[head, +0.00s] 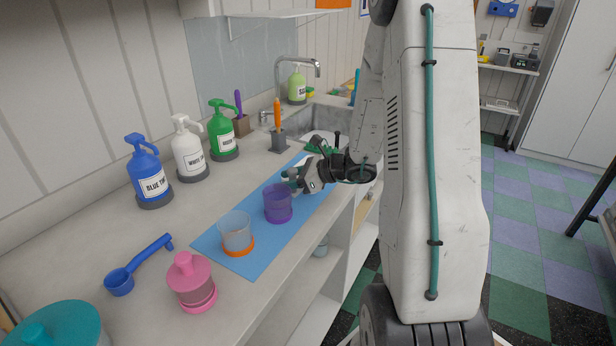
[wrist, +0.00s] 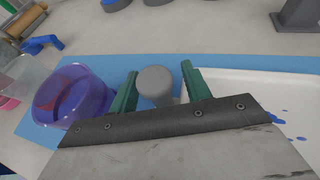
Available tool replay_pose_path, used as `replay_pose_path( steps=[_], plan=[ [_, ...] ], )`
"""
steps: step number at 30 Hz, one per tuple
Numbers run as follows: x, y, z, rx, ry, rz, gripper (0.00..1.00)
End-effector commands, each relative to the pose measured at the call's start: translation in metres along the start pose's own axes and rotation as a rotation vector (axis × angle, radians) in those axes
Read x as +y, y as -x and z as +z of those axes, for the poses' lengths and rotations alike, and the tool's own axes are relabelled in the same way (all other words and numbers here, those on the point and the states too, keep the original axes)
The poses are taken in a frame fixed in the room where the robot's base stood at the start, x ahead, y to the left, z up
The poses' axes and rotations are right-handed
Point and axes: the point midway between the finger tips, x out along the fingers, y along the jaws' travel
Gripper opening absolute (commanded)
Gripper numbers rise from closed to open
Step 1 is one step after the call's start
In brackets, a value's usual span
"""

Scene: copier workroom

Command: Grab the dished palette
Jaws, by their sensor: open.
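The dished palette looks to be the white tray with blue paint spots at the right of the wrist view (wrist: 250,88); it lies on the blue mat. In the head view my gripper and arm hide most of it. My gripper (wrist: 158,72) is open, its two green fingers standing on either side of a grey rounded knob (wrist: 156,86) beside the white tray. I cannot tell whether the fingers touch the knob, or how it joins the tray. In the head view my gripper (head: 291,178) is low over the mat, just behind the purple cup.
The purple cup (head: 278,206) stands close to my gripper, also at left in the wrist view (wrist: 72,97). A clear cup with orange base (head: 236,234) shares the blue mat (head: 210,245). Pump bottles (head: 148,172) line the wall; a brush holder (head: 278,140) and sink (head: 318,122) lie beyond.

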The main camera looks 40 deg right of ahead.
Motion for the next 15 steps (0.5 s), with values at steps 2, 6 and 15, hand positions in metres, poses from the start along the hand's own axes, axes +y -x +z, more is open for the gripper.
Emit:
replay_pose_path(
  steps=[2, 6, 15],
  plan=[
    [-0.0001, 0.0003, -0.0001, 0.0, 0.0, 0.0, 0.48],
    [-0.0001, 0.0005, -0.0001, 0.0, 0.0, 0.0, 0.2],
    [-0.0001, 0.0007, -0.0001, 0.0, 0.001, 0.0, 0.0]
  ],
)
